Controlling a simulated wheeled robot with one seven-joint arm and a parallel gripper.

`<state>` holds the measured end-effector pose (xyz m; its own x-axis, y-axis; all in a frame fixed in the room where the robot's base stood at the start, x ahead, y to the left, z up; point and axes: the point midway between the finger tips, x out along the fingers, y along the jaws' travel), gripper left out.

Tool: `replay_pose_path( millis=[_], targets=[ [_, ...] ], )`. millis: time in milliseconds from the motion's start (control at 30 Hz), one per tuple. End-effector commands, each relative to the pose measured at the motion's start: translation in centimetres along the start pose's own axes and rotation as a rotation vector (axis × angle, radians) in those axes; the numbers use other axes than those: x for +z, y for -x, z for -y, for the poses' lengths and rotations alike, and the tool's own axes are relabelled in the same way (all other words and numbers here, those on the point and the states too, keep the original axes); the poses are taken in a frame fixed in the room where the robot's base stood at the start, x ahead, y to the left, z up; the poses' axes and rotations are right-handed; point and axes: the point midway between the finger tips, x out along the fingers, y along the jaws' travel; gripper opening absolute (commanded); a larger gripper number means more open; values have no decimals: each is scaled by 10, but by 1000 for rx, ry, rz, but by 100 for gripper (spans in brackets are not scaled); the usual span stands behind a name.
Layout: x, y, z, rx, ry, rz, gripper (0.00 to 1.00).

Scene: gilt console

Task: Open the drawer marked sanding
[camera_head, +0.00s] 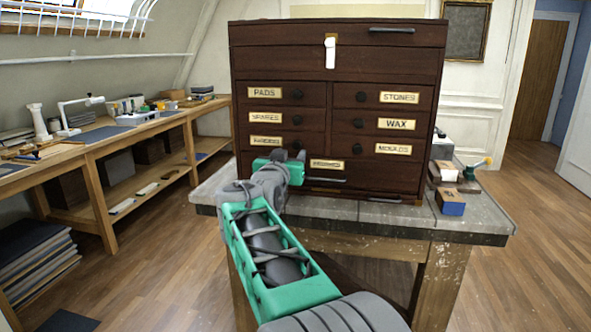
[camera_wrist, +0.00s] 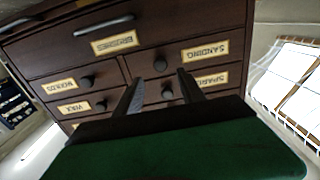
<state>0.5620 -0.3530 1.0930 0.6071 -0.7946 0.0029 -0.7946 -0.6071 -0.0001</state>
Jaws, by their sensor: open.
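The sanding drawer (camera_head: 266,142) is the lowest small drawer in the left column of a dark wooden chest. It looks shut. Its label is blurred in the head view but reads SANDING, upside down, in the wrist view (camera_wrist: 206,54). Its dark round knob (camera_wrist: 160,65) shows just beyond my fingertips in the wrist view; in the head view my gripper hides most of it. My gripper (camera_head: 291,155) is open, in front of the chest by this drawer. In the wrist view my two fingers (camera_wrist: 160,80) are spread with nothing held; whether they touch the chest, I cannot tell.
The spares drawer's knob (camera_wrist: 167,92) lies close to the sanding knob. The wide brushes drawer (camera_head: 327,164) with a bar handle is below. The chest stands on a grey-topped bench (camera_head: 370,214); a blue box (camera_head: 450,202) sits at its right. A wooden workbench (camera_head: 95,152) runs along the left.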

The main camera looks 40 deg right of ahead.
Motion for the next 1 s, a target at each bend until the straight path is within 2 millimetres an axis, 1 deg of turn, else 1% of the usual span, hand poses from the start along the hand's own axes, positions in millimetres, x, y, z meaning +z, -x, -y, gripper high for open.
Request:
replay_pose_path(
  millis=[67,300,400,500,700,1000],
  targets=[
    [-3,-11,-1,3,1,0,47],
    [-2,-57,0,-1,0,3,47],
    [-3,-68,0,-1,0,2,47],
    [-3,-73,1,-3,0,2,47],
    [-3,-73,1,-4,0,2,47],
    [-3,-72,2,-4,0,3,22]
  ],
)
